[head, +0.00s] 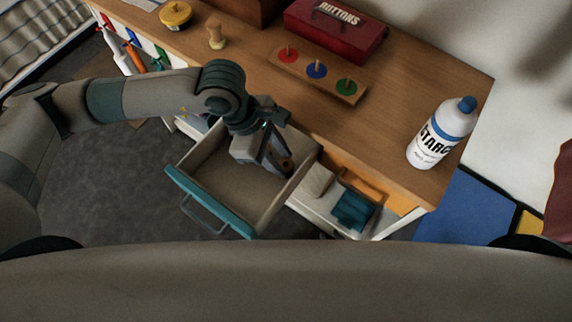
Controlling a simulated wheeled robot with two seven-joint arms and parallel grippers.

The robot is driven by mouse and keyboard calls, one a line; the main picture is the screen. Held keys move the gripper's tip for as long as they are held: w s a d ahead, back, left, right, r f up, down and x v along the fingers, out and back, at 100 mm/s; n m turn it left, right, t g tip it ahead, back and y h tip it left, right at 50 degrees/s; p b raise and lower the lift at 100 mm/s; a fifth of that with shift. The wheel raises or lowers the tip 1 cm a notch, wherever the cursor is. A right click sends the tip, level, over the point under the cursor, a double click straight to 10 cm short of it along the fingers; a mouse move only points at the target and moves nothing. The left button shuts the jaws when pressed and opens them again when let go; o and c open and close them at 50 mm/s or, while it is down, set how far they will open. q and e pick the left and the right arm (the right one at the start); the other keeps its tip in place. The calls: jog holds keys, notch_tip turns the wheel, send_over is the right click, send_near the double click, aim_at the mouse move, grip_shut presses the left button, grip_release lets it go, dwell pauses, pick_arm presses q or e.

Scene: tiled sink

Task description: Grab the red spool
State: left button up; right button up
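My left gripper (276,163) reaches down into the open drawer (177,185), near its back right corner. A small round orange-brown thing (287,163) shows right at its fingertips. I cannot tell whether this is a spool, or whether the fingers hold it or are only beside it. My gripper and arm hide part of the drawer's inside. No plainly red spool shows. A wooden board (329,85) on the tabletop has a red disc (288,55), a blue disc (316,70) and a green disc (346,87), each with a short peg. My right gripper is not in view.
On the tabletop (400,90) stand a white starch bottle (434,139), a red buttons box (335,30), a wooden knob-like piece (216,34) and a yellow round container (175,14). A second open drawer (313,203) holds teal cloth (353,208). Bottles hang at the left.

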aim_at(285, 165)
pick_arm(q)
jog(key=x, duration=0.3)
jog(key=shift+d+b, duration=0.15)
jog(key=shift+b, duration=0.2)
jog(key=c, duration=0.7)
